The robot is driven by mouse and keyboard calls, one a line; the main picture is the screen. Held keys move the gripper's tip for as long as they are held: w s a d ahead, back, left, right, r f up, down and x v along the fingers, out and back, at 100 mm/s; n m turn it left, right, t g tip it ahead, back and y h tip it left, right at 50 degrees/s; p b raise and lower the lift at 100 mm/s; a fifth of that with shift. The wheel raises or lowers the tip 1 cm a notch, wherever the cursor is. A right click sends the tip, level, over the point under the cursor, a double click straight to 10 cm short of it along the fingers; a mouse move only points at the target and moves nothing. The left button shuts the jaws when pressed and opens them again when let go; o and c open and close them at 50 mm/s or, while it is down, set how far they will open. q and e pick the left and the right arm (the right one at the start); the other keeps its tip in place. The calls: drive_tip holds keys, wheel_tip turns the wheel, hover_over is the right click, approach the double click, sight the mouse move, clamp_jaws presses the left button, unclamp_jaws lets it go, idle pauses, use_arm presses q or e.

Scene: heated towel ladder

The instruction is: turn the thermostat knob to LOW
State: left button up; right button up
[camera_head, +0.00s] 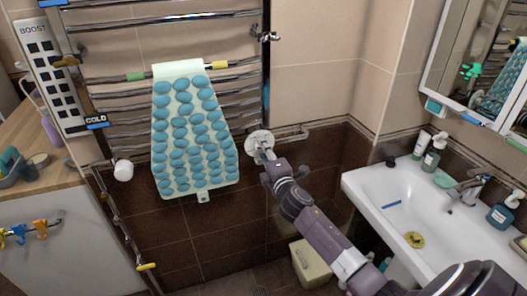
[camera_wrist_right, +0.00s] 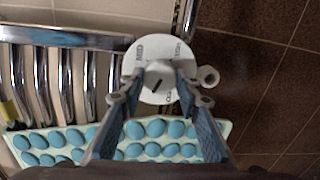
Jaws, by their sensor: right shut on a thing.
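The white round thermostat dial (camera_head: 260,138) is at the lower right end of the towel ladder; it also shows in the right wrist view (camera_wrist_right: 142,48). Its knob (camera_wrist_right: 158,74) is in the middle, with a short dark pointer line on its face. "MID" is printed at the dial's upper left in the wrist view; lettering at the upper right and lower right is hard to read. My right gripper (camera_head: 266,160) has its fingers on both sides of the knob, shut on it, as the wrist view shows (camera_wrist_right: 159,86). My left gripper is not in view.
A pale mat with blue pads (camera_head: 192,130) hangs over the chrome towel ladder (camera_head: 120,62), left of the dial. A white sink (camera_head: 385,195) with bottles stands at right. A beige bin (camera_head: 310,263) is on the floor below. A wooden counter (camera_head: 50,185) is at left.

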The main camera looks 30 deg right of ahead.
drive_tip(key=m, duration=0.5)
drive_tip(key=shift+p, duration=0.3)
idle(0.4)
drive_tip(key=o, duration=1.2)
drive_tip(key=shift+c, duration=0.2)
drive_tip(key=shift+s, duration=0.1)
drive_tip(key=v, duration=1.2)
drive_tip(key=shift+d, duration=0.15)
